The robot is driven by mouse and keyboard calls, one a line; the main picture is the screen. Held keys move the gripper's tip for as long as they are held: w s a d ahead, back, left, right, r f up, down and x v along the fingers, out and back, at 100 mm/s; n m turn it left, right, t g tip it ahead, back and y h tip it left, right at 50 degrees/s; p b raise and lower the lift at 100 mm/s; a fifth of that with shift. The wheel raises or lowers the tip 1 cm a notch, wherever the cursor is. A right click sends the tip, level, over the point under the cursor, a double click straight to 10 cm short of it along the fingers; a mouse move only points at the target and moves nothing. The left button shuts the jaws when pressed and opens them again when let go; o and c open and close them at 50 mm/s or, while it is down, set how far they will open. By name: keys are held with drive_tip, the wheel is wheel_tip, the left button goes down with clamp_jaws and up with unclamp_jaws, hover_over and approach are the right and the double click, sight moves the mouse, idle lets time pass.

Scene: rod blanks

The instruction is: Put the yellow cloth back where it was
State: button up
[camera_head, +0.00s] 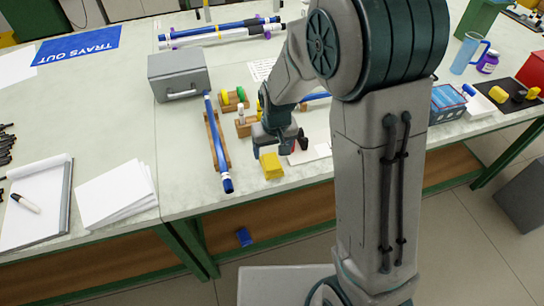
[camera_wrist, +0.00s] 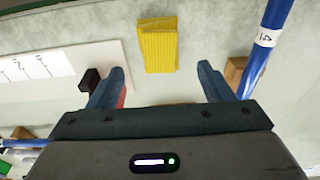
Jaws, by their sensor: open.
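The yellow cloth (camera_head: 271,166) lies folded on the pale bench top near the front edge. It also shows in the wrist view (camera_wrist: 158,45), flat on the bench, ahead of and roughly between the fingertips. My gripper (camera_head: 276,148) is above the bench just behind the cloth in the head view. In the wrist view my gripper (camera_wrist: 163,78) has its two fingers wide apart with nothing between them. The cloth appears apart from both fingers.
A blue rod (camera_head: 217,145) lies on a wooden rest left of the cloth. A white card (camera_wrist: 60,70) lies beside it on the other side. A grey box (camera_head: 179,75) stands behind, and white papers (camera_head: 117,195) lie at left. Bare bench shows around the cloth.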

sight(274, 166)
drive_tip(key=s+d+r+m+t, duration=0.1)
drive_tip(key=s+d+r, duration=0.4)
drive_tip(key=r, duration=0.2)
drive_tip(key=s+d+r+m, duration=0.1)
drive_tip(key=s+d+r, duration=0.3)
drive_tip(key=r, duration=0.3)
drive_tip(key=s+d+r+m, duration=0.1)
drive_tip(key=s+d, duration=0.3)
drive_tip(key=s, duration=0.5)
drive_tip(key=shift+d+r+t+h, duration=0.2)
drive_tip(key=shift+r+t+h, duration=0.1)
drive_tip(key=shift+r, duration=0.15)
